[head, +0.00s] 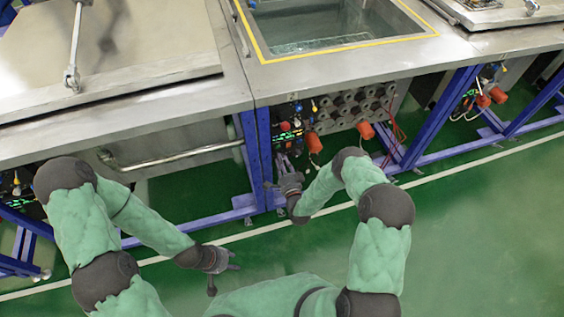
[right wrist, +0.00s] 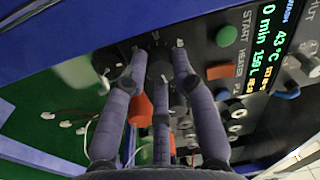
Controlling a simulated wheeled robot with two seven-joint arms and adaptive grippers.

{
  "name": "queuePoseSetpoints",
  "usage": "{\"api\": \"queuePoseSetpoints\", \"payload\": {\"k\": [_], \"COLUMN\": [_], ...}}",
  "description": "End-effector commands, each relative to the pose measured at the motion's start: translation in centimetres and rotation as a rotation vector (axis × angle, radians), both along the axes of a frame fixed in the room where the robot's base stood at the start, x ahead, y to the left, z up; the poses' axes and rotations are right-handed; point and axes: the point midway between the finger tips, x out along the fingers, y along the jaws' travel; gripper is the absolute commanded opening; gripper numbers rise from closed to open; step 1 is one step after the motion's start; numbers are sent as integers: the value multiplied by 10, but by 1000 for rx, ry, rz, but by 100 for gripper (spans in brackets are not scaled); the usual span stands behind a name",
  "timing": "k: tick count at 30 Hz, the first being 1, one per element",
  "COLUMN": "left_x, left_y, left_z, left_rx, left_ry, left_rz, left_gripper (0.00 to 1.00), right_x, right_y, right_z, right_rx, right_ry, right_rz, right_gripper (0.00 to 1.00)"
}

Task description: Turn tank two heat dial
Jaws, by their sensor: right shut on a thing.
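The black heat dial (right wrist: 158,64) is on the dark control panel in the right wrist view. My right gripper (right wrist: 161,55) is shut on it, with fingers on both sides of the knob. The fingers hide part of the dial and its markings. In the head view my right gripper (head: 284,163) is at the lower part of the control panel (head: 288,128), under the open water tank (head: 318,30); the dial is too small to make out there. My left gripper (head: 226,279) is open and empty, low over the green floor, away from the panel.
Blue frame legs (head: 257,150) stand just left of the panel. Orange parts (head: 313,142) and pipe fittings are to its right. Open green floor (head: 470,230) lies in front.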

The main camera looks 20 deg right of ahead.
Motion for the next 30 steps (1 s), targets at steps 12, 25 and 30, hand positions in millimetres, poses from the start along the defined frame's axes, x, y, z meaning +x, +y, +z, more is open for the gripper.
{"api": "queuePoseSetpoints", "payload": {"k": [12, 25, 30], "left_x": [0, 0, 0], "left_y": [0, 0, 0], "left_z": [0, 0, 0], "left_rx": [0, 0, 0], "left_ry": [0, 0, 0], "left_rz": [0, 0, 0], "left_gripper": [40, 40, 40], "right_x": [1, -48, -81], "right_y": [-2, -3, -5], "right_z": [1, -3, -5], "right_rx": [-2, -1, -2], "right_ry": [-3, 1, 0], "right_rz": [-4, -4, -7], "right_gripper": [51, 51, 51]}}
